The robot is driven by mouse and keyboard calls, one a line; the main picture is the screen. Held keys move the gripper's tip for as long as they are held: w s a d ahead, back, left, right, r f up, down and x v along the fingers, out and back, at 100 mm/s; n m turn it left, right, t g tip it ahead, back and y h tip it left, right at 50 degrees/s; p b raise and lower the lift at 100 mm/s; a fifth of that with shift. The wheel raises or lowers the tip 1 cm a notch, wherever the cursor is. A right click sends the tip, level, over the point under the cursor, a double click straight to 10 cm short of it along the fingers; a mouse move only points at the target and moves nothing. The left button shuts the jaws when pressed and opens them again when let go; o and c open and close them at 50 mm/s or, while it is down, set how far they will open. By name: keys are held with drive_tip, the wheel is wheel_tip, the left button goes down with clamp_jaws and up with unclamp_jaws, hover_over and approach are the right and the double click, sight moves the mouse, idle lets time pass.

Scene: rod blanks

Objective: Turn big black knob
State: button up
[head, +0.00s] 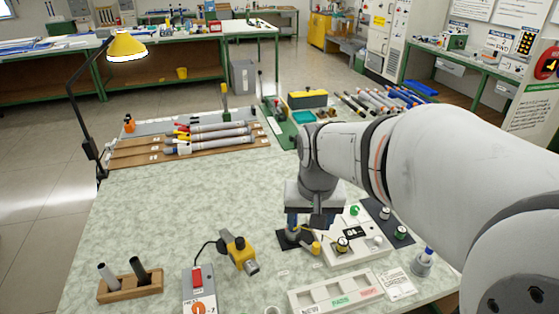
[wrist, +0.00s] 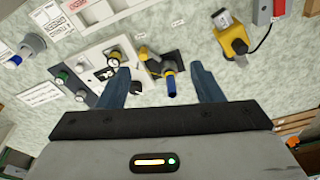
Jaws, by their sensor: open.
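A small black knob with a pale yellowish top (head: 342,243) stands on a white panel (head: 335,261) in front of my arm. It also shows in the wrist view (wrist: 113,58), beside my left-hand finger. My gripper (head: 306,226) points down, open and empty, over a dark pad left of the panel. In the wrist view my two blue fingers (wrist: 164,80) stand apart, with a yellow and blue piece (wrist: 171,82) showing between them. I cannot tell whether the fingers touch anything.
A yellow device (head: 240,253) and a grey box with a red switch (head: 198,283) lie to the left. A red disc with a black centre (head: 547,66) is at far right. The table's left middle is clear.

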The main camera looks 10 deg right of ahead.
drive_tip(key=w+d+f+m, duration=0.2)
drive_tip(key=w+d+f, duration=0.2)
drive_tip(key=w, duration=0.2)
drive_tip(key=w+d+f+m+g, duration=0.1)
drive_tip(key=w+d+f+m, duration=0.2)
drive_tip(key=w+d, duration=0.2)
drive_tip(key=w+d+f+m+g+b, duration=0.1)
drive_tip(key=w+d+f+m, duration=0.2)
drive_tip(key=w, duration=0.4)
drive_tip(key=shift+w+d+f, duration=0.2)
drive_tip(key=shift+d+f, duration=0.5)
drive_tip(key=shift+f, duration=0.1)
drive_tip(key=shift+w+d+f, duration=0.1)
drive_tip(key=shift+d+f, duration=0.1)
drive_tip(key=shift+f, duration=0.15)
wheel_tip(320, 180, down, 8)
drive_tip(key=shift+r, duration=0.25)
drive_tip(key=shift+c, duration=0.3)
